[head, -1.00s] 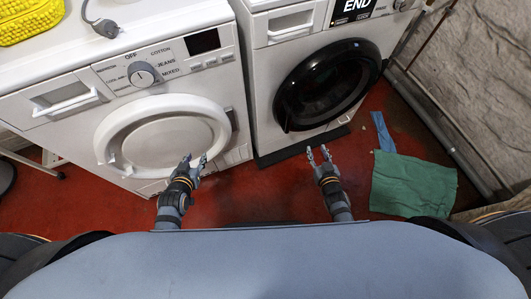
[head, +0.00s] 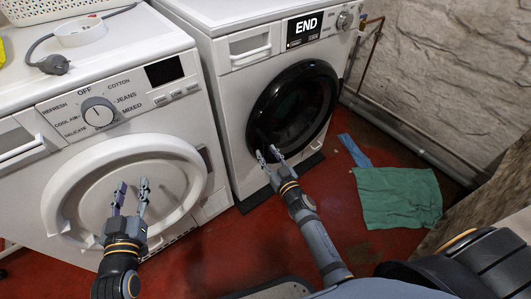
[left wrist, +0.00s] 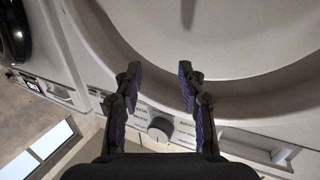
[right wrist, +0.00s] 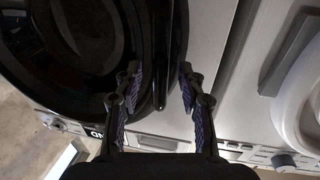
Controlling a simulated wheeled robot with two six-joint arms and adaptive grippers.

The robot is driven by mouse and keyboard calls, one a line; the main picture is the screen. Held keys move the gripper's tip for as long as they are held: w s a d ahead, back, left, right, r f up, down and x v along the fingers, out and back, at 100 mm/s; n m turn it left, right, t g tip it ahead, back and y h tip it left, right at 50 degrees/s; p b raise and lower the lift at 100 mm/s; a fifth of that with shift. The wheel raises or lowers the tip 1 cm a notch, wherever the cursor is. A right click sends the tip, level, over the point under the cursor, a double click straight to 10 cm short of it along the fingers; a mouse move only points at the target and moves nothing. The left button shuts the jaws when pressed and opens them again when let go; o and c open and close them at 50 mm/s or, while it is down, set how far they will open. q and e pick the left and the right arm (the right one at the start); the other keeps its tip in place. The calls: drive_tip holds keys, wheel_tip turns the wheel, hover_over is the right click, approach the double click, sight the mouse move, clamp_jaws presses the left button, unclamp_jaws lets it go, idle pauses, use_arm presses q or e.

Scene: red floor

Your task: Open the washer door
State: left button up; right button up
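The right-hand machine (head: 237,130) is white with a round black door (head: 300,105) and a display reading END; the door looks shut. My right gripper (head: 269,155) is at the lower left edge of this door. In the right wrist view, the open fingers (right wrist: 160,85) stand on either side of the door's black edge bar (right wrist: 168,40); I cannot tell whether they touch it. The left-hand machine (head: 30,195) has a round white door (head: 175,185) and a dial, and its door looks shut. My left gripper (head: 131,192) is open and empty in front of that door.
A green cloth (head: 397,198) and a blue strip (head: 354,150) lie on the red floor. Pipes and a rough wall bound the right.

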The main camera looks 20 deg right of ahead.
drive_tip(key=shift+w+a, duration=0.15)
drive_tip(key=shift+w, duration=0.75)
use_arm(q)
wheel_tip(320, 180, up, 3)
drive_tip(key=shift+w+f+t, duration=0.15)
drive_tip(key=shift+t, duration=0.45)
use_arm(e)
drive_tip(key=shift+c, duration=0.2)
clamp_jaws()
drive_tip(key=shift+f, duration=0.1)
